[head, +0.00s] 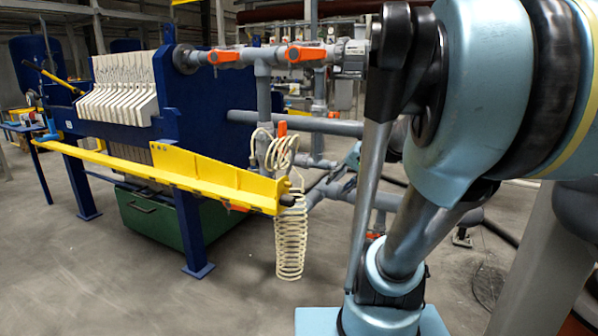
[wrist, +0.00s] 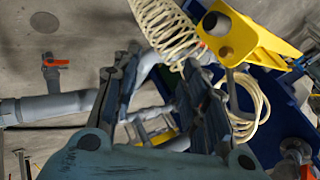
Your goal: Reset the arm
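My gripper (wrist: 163,75) is in the wrist view with its two fingers spread apart. I see nothing held between the fingers; pipes and a yellow part show through the gap. In the head view my gripper (head: 345,178) shows small beside the grey pipes and is partly hidden behind my arm. My arm fills the right side of the head view, bent, with its upper links close to the camera. In the head view the gripper appears to the right of the cream coiled hose (head: 290,230); I cannot tell how far it is from the pipes.
The blue filter press (head: 190,105) with white plates (head: 125,88) stands at left. Its yellow rail (head: 205,175) reaches toward the coil. Grey pipes with orange valve handles (head: 306,54) run behind the gripper. A green bin (head: 150,215) sits under the press. Floor at front left is clear.

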